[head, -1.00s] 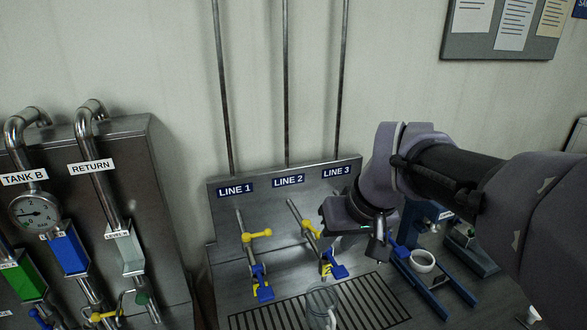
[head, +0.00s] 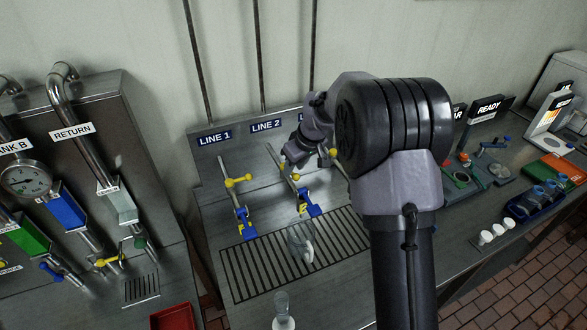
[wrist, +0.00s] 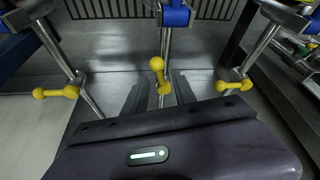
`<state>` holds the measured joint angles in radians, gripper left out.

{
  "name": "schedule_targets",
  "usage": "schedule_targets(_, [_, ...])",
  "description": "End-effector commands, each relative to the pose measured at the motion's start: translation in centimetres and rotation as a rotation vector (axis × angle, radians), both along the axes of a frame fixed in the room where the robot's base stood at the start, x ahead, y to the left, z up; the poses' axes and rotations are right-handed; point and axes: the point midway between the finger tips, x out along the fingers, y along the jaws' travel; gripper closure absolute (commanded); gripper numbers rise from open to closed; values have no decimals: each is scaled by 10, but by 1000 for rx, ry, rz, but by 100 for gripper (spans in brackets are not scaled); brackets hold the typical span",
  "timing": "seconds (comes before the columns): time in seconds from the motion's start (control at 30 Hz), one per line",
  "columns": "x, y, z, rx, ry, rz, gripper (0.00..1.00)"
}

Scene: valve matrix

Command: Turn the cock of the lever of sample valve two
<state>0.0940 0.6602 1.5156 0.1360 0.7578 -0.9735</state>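Sample valve two is on the sloped pipe under the LINE 2 label (head: 266,125). My gripper (wrist: 159,84) is open, with one dark finger on each side of the lever and pipe. I cannot tell whether either finger touches the lever. A blue fitting (wrist: 175,16) with a yellow part sits lower on the same pipe.
Yellow levers of line 1 (head: 238,181) and line 3 (wrist: 234,86) flank the middle one closely. A clear jug (head: 300,242) stands on the drain grate (head: 262,278) below. A bottle (head: 283,310) stands at the front. Cups and trays lie to the right.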

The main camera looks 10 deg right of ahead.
Motion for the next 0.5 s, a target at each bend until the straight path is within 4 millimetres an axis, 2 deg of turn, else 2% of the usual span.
schedule_targets(0.13, [4,2,-10,0,0,0,68])
schedule_targets(0.4, [4,2,-11,0,0,0,68])
schedule_targets(0.5, [4,2,-11,0,0,0,87])
